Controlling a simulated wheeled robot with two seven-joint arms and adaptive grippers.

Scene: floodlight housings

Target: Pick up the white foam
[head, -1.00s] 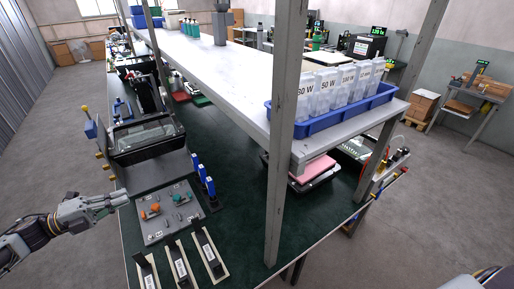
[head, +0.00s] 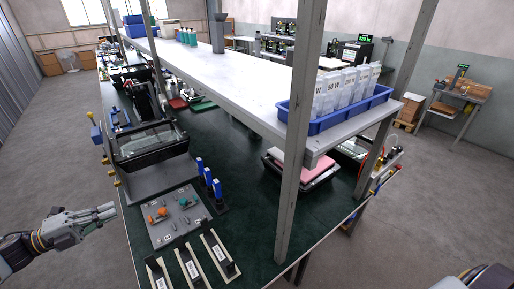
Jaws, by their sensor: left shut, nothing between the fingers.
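I cannot make out a white foam piece with certainty. A pink foam-like slab (head: 300,165) lies on a dark tray or case on the green bench under the shelf, partly behind a shelf post; a pale edge shows around it. My left gripper (head: 114,211) is shut and empty, off the bench's left edge beside the grey board with small parts. It is far from the pink slab. At the bottom right only a piece of my right arm shows; its gripper is out of view.
The green bench (head: 255,205) carries a grey parts board (head: 175,229), blue-topped tools (head: 209,178) and a black bin (head: 150,142). A white shelf (head: 215,68) with a blue crate (head: 318,127) overhangs it. A grey post (head: 294,150) stands in front.

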